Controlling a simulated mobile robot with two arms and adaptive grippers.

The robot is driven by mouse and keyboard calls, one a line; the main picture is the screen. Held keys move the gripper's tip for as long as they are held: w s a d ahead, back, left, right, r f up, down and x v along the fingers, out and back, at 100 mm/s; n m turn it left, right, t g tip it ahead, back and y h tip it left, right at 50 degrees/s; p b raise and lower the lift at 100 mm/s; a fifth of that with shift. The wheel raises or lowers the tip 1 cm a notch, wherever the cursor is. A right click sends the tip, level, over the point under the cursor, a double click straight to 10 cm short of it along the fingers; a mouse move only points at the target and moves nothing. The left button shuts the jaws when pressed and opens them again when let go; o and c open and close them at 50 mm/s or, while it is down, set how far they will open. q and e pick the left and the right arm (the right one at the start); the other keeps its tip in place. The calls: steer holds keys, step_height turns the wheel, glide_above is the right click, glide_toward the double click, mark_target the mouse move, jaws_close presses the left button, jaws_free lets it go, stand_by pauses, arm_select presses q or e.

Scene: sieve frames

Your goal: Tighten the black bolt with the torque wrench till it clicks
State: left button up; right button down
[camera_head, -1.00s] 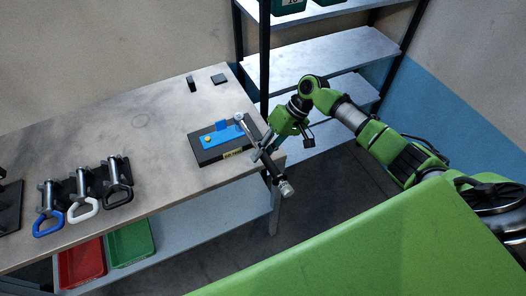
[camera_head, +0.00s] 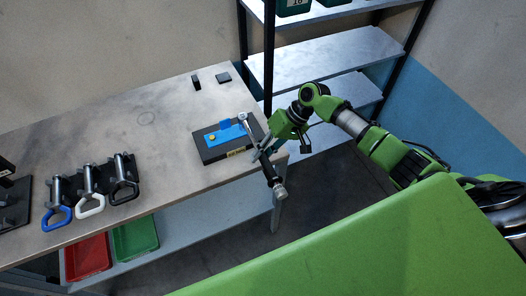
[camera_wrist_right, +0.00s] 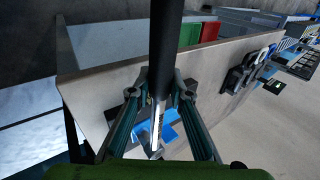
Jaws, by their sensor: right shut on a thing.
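The torque wrench has a black handle (camera_head: 271,174) and a bright metal head (camera_head: 243,118). My right gripper (camera_head: 262,151) is shut on the wrench, around its middle. In the right wrist view the dark handle (camera_wrist_right: 167,45) runs between the fingers of my right gripper (camera_wrist_right: 158,97). The wrench head is over the right end of a blue block (camera_head: 224,134) on a black base plate (camera_head: 212,154) at the table's right end. The black bolt is not visible; the wrench head covers that end. My left gripper is not in view.
The table (camera_head: 165,150) is clear left of the plate. Several handled tools, one with a blue handle (camera_head: 57,219), stand at its left. Two small dark blocks (camera_head: 223,77) lie at the back. Red (camera_head: 88,257) and green (camera_head: 135,238) bins sit below. A metal shelf (camera_head: 320,55) stands behind.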

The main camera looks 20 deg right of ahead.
steer(key=shift+w+a+r, duration=0.1)
steer(key=shift+w, duration=0.05)
steer(key=shift+a+m+t, duration=0.3)
steer(key=shift+a+m, duration=0.2)
steer(key=shift+a, duration=0.2)
stand_by(0.5)
steer(key=shift+w+a+m+t, duration=0.1)
steer(key=shift+a+m+t, duration=0.3)
steer(key=shift+a+m, duration=0.15)
steer(key=shift+d, duration=0.2)
steer(key=shift+d+n+g, duration=0.3)
steer(key=shift+d+n, duration=0.05)
steer(key=shift+n, duration=0.1)
steer(key=shift+r, duration=0.15)
